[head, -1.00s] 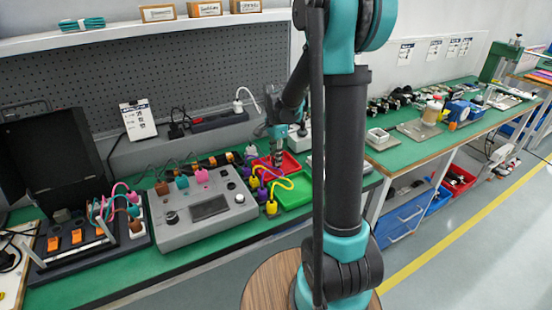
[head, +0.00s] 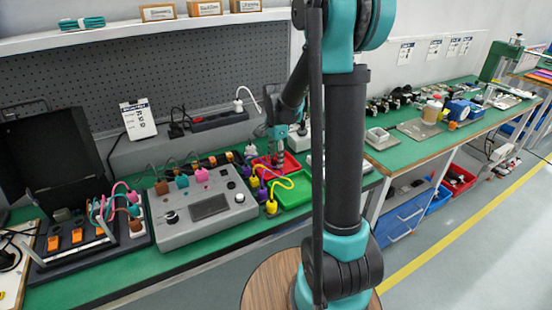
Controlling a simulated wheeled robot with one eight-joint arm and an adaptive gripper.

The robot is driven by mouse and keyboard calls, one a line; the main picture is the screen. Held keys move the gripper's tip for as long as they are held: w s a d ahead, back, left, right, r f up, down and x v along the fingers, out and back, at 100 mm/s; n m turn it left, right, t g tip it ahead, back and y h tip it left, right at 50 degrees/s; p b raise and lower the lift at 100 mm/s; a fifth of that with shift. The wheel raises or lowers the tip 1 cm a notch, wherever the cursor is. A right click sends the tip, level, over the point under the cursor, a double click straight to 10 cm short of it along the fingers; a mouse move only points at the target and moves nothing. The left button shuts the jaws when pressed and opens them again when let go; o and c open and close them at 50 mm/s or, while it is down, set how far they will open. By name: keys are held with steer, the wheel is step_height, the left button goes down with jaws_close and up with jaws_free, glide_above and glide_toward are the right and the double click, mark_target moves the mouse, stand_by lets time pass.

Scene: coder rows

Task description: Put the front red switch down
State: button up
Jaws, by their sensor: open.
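Several orange-red rocker switches stand in a row on a black panel at the far left of the bench. One is at the left end (head: 53,243), one is in the middle (head: 77,236) and one is further right (head: 100,230). Their exact positions, up or down, are too small to tell. My gripper (head: 275,160) is open above the red tray, behind and right of the grey control box, well to the right of the switches. My own arm covers part of the view there.
A grey control box (head: 205,212) with a dark screen stands between the switch panel and the trays. Coloured plugs with cables lie around it. A green tray (head: 292,193) and a red tray (head: 290,162) sit to its right. An open black case (head: 55,155) stands behind the panel.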

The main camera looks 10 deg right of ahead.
step_height(320, 180, up, 12)
stand_by(0.5)
steer(key=shift+s, duration=0.1)
